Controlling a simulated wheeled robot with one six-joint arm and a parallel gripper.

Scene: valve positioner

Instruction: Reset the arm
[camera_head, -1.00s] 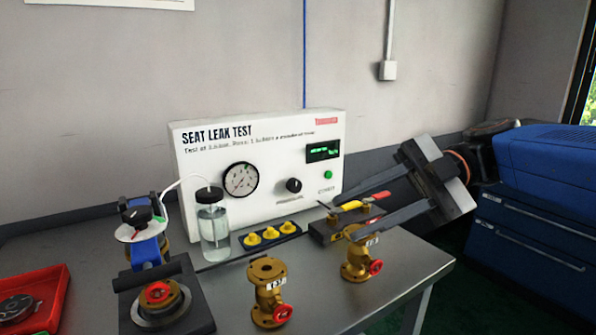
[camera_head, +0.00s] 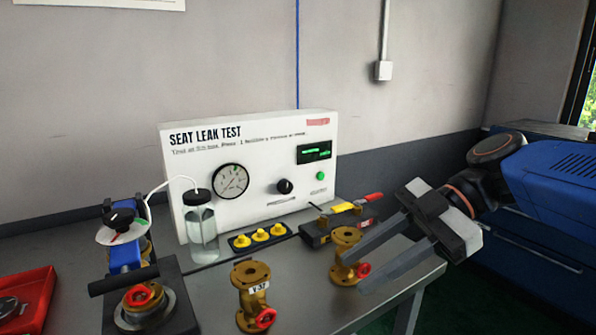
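My gripper (camera_head: 352,270) is at the right side of the bench, seen from the side, with its two long grey fingers pointing left and down. The fingers are apart, and nothing shows held between them. The fingertips are close to the right brass valve (camera_head: 345,258), which stands upright with a red handwheel. In this view the fingers overlap part of that valve; I cannot tell whether they touch it. A second brass valve (camera_head: 251,292), tagged V-37, stands upright to the left, clear of the gripper.
The seat leak test panel (camera_head: 250,170) stands at the back, with a water bottle (camera_head: 202,228) before it. A lever-valve block (camera_head: 338,226), yellow fittings (camera_head: 260,236), a clamp fixture with a valve (camera_head: 148,305) and a red tray (camera_head: 25,300) are on the bench. Blue cabinets (camera_head: 525,240) stand right.

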